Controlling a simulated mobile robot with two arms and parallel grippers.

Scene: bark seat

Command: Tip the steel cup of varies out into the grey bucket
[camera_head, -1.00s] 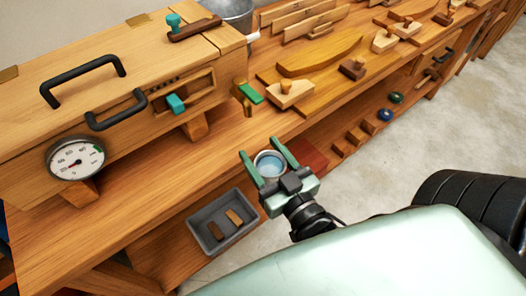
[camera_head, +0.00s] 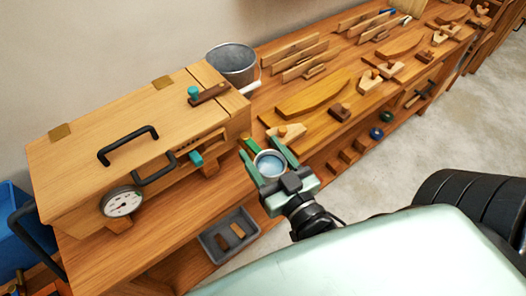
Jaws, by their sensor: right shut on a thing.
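The steel cup (camera_head: 270,164) is round with a bright rim and pale blue contents, seen from above. My right gripper (camera_head: 268,160) is shut on the cup, one green finger on each side, and holds it upright near the front edge of the bench. The grey bucket (camera_head: 232,68) stands at the back of the bench, behind the wooden box's right end. It is metal and open at the top; its lower part is partly hidden. The cup is apart from the bucket, nearer to me. My left gripper is not in view.
A wooden box (camera_head: 90,143) with black handles and a dial (camera_head: 122,202) fills the left of the bench (camera_head: 190,226). A grey tray (camera_head: 212,250) sits low in front. Wooden planes and curved pieces (camera_head: 315,94) cover the bench to the right. A blue bin (camera_head: 20,235) is at far left.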

